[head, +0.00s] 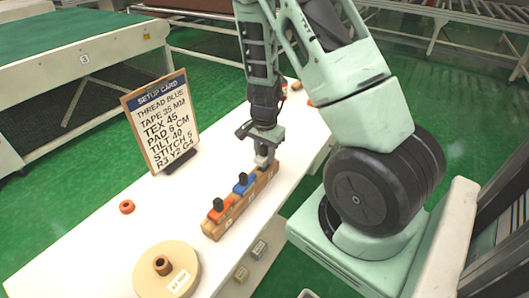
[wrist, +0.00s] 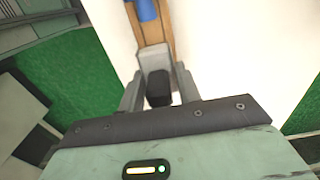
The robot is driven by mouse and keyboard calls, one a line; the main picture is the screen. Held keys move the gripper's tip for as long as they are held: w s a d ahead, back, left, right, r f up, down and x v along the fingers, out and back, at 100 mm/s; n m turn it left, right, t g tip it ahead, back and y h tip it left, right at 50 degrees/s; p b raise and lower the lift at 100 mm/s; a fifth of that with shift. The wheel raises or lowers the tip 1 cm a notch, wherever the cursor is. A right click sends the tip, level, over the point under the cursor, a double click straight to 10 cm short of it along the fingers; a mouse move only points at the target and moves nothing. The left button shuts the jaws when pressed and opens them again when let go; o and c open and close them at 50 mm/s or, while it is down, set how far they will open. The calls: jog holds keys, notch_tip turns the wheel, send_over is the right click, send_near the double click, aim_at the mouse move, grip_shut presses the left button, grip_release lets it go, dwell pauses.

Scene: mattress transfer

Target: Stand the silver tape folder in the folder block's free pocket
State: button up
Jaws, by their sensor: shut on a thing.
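The wooden folder block (head: 235,214) lies along the white table. An orange folder (head: 217,211) and a blue folder (head: 243,184) stand in it, each with a black knob. My gripper (head: 264,148) is over the block's far end, shut on the silver tape folder (head: 262,161). In the wrist view, the silver folder (wrist: 153,57) and its black knob (wrist: 158,86) sit between my fingers, in line with the block (wrist: 166,22) and the blue folder (wrist: 146,9). The far pocket is hidden under the silver folder. I cannot tell how deep it sits.
A setup card (head: 160,120) stands on the table (head: 105,244) behind the block. Small orange items lie behind my arm.

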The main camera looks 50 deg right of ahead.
jog(key=shift+f+b, duration=1.25)
jog(key=shift+f, duration=0.2)
jog(key=o, duration=1.3)
jog(key=shift+c, duration=0.2)
jog(key=shift+r, duration=0.1)
notch_tip(320, 180, up, 17)
jog(key=p, duration=0.4)
jog(key=shift+r, duration=0.15)
